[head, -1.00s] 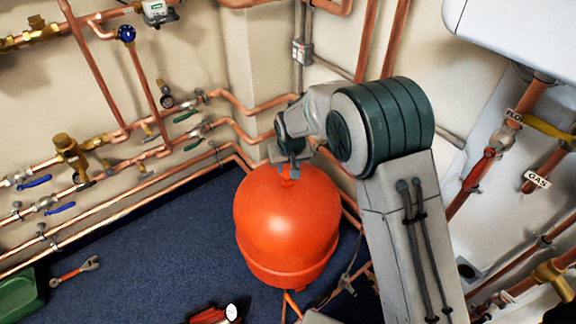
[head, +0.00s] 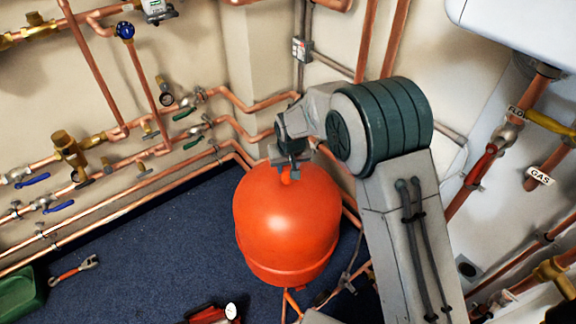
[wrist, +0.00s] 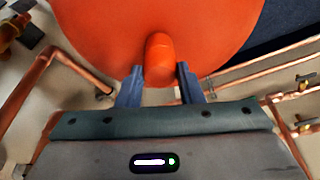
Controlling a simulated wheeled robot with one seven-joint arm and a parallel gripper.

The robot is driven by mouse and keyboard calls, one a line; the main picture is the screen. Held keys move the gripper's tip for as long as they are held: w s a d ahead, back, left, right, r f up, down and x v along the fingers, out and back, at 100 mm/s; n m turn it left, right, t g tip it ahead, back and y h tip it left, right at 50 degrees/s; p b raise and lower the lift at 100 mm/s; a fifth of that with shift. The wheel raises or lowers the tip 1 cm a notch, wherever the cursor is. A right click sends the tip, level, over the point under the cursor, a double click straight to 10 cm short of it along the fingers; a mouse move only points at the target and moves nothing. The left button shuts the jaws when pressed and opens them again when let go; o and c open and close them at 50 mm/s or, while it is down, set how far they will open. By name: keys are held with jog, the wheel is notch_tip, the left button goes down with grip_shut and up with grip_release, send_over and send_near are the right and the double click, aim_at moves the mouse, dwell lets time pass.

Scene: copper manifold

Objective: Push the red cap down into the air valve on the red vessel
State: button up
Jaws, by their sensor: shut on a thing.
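The red vessel (head: 287,225) stands on the blue floor in the middle of the head view. It also fills the top of the wrist view (wrist: 100,35). My gripper (head: 290,171) is at the top of the vessel, with its fingers pointing down. In the wrist view my gripper (wrist: 160,85) has its two fingers on either side of the red cap (wrist: 159,58), and it is shut on the cap. The cap is a small rounded orange-red piece against the vessel's surface. The air valve is hidden under the cap, and I cannot tell how deep the cap sits.
Copper pipes (head: 130,170) with valves run along the wall behind and left of the vessel. A white boiler (head: 520,35) hangs at the upper right. A red-handled wrench (head: 75,268) and a green box (head: 20,293) lie on the floor at left.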

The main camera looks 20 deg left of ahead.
jog(key=o, duration=1)
jog(key=shift+o, duration=0.2)
jog(key=p+v, duration=0.2)
jog(key=v, duration=1.1)
jog(key=shift+r, duration=0.35)
jog(key=shift+d, duration=0.1)
